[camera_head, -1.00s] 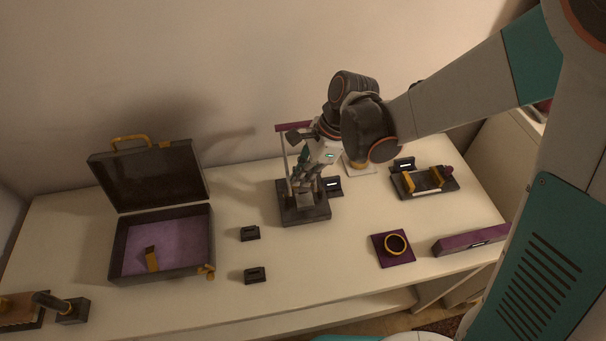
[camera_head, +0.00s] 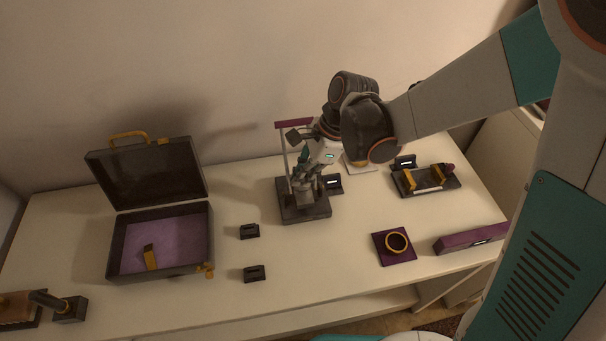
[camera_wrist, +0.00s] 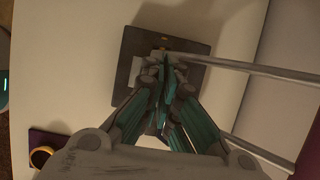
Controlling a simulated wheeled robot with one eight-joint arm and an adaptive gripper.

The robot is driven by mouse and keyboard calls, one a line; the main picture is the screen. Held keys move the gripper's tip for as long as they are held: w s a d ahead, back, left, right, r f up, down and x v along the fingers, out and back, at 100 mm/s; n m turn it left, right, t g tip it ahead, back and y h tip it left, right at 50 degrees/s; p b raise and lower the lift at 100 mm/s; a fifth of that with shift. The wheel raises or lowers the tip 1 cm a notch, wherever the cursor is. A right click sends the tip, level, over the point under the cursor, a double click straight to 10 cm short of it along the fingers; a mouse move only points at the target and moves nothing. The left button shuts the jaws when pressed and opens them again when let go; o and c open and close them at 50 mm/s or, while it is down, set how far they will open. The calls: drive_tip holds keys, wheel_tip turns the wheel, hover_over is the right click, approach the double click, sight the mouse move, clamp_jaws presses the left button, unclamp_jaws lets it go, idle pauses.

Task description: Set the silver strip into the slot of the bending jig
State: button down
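My gripper (camera_wrist: 165,62) points down over the dark base (camera_head: 303,213) of a stand with upright posts and a purple top bar. In the wrist view its teal fingers converge and look shut, with their tips over the dark base (camera_wrist: 194,84). A small yellow part (camera_wrist: 163,46) shows just beyond the tips. I cannot make out a silver strip in the fingers; a thin one could be hidden there. A dark fixture with yellow blocks and a pale strip-like part (camera_head: 428,188) lies to the right. I cannot tell for sure which fixture is the bending jig.
An open black case (camera_head: 113,246) with purple lining stands at left. Small dark slotted blocks (camera_head: 250,231) lie between the case and the stand. A yellow ring (camera_head: 397,233) on a purple mat and a purple bar (camera_head: 462,240) lie front right. The table's front middle is clear.

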drive_tip(key=shift+f+b, duration=0.55)
drive_tip(key=shift+f, duration=0.15)
drive_tip(key=c, duration=2.3)
unclamp_jaws()
drive_tip(key=o, duration=0.6)
drive_tip(key=v, duration=1.2)
drive_tip(key=shift+s, duration=0.15)
drive_tip(key=s+d+r+n+t+h, duration=0.1)
drive_tip(key=s+d+n+t, duration=0.1)
drive_tip(key=d+n, duration=0.3)
drive_tip(key=s+d+r+n+t+h, duration=0.2)
drive_tip(key=s+d+n+t, duration=0.1)
drive_tip(key=s+d+n, duration=0.2)
drive_tip(key=s+d+r+n+t+h, duration=0.1)
drive_tip(key=s+d+r+n+t, duration=0.1)
drive_tip(key=d, duration=0.6)
drive_tip(key=shift+s+r+n+t, duration=0.15)
drive_tip(key=shift+s+n+t, duration=0.55)
drive_tip(key=shift+s+n, duration=0.6)
